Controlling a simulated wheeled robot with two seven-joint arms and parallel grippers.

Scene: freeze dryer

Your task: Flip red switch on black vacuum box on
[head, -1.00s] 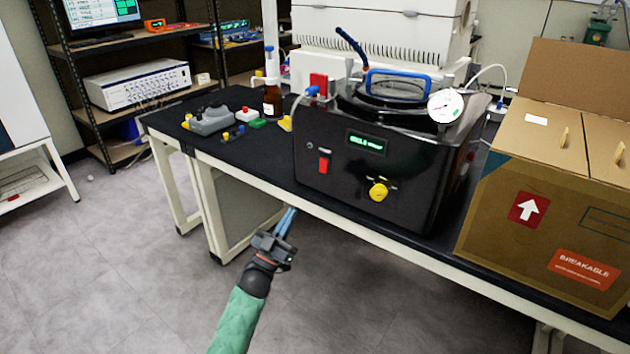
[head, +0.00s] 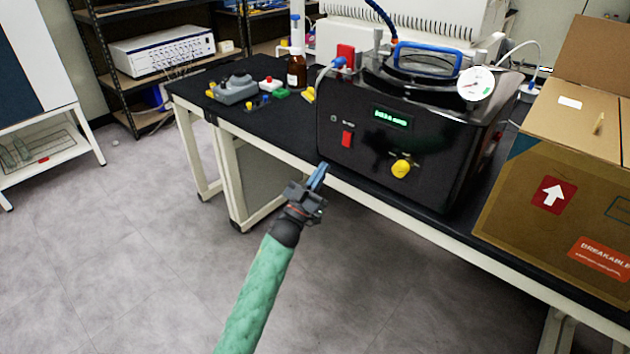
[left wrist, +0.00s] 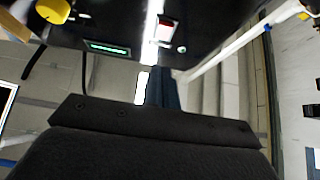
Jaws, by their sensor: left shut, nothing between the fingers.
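The black vacuum box (head: 450,165) stands on the black bench top, with a lit green display (head: 391,117) on its front. The red switch (head: 347,139) is on the front panel, left of and below the display. It also shows in the left wrist view (left wrist: 167,30), where the box looks upside down. Whether the switch is on or off is too small to tell. My left gripper (head: 318,175) is shut and empty, with blue fingers pointing up toward the box, below and left of the switch and apart from it in the picture. My right gripper is not in view.
A yellow knob (head: 400,169) sits on the box front, right of the switch. A cardboard box (head: 520,195) stands at right on the bench. A brown bottle (head: 297,70) and small coloured items are at left. The floor before the bench is clear.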

